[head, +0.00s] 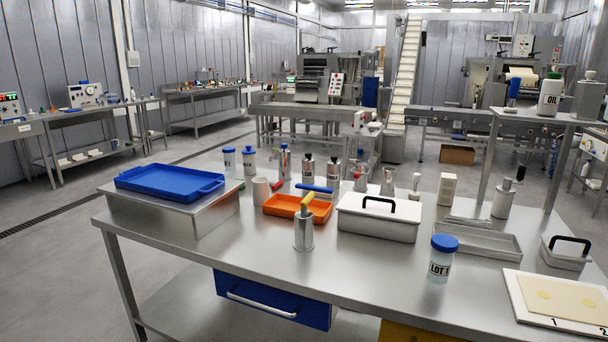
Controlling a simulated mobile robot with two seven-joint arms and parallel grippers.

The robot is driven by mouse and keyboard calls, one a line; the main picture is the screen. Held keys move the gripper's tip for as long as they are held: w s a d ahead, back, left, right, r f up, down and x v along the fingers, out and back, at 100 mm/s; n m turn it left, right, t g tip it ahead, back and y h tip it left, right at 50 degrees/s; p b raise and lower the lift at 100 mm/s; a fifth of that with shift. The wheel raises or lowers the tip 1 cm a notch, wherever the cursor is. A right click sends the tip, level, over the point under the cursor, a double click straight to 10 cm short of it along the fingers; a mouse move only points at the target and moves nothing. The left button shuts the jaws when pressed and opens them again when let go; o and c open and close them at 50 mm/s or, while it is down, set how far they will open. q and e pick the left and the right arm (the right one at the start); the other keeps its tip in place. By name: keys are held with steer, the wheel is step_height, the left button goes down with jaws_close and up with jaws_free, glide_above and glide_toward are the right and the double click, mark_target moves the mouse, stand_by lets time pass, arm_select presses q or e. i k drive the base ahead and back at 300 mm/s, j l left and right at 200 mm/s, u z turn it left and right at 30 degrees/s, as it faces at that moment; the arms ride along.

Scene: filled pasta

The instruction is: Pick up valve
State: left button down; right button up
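Several small metal parts with coloured handles stand near the middle of the steel table (345,262). One is an upright silver cylinder (304,234) with a tilted yellow handle (307,201), in front of the orange tray (277,207). A blue bar handle (315,188) shows behind the tray, and a red handle (277,185) lies at its back left. I cannot tell for certain which of these is the valve. Neither of my grippers is in view.
A blue tray (170,182) sits on a raised stand at the left. A white lidded box (378,222), a LOT 1 jar (440,264), a shallow metal tray (474,241) and a white board (512,296) occupy the right. The table's front middle is clear.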

mark_target(303, 242)
steer(key=i+j+z, duration=0.1)
steer(key=i+j, duration=0.6)
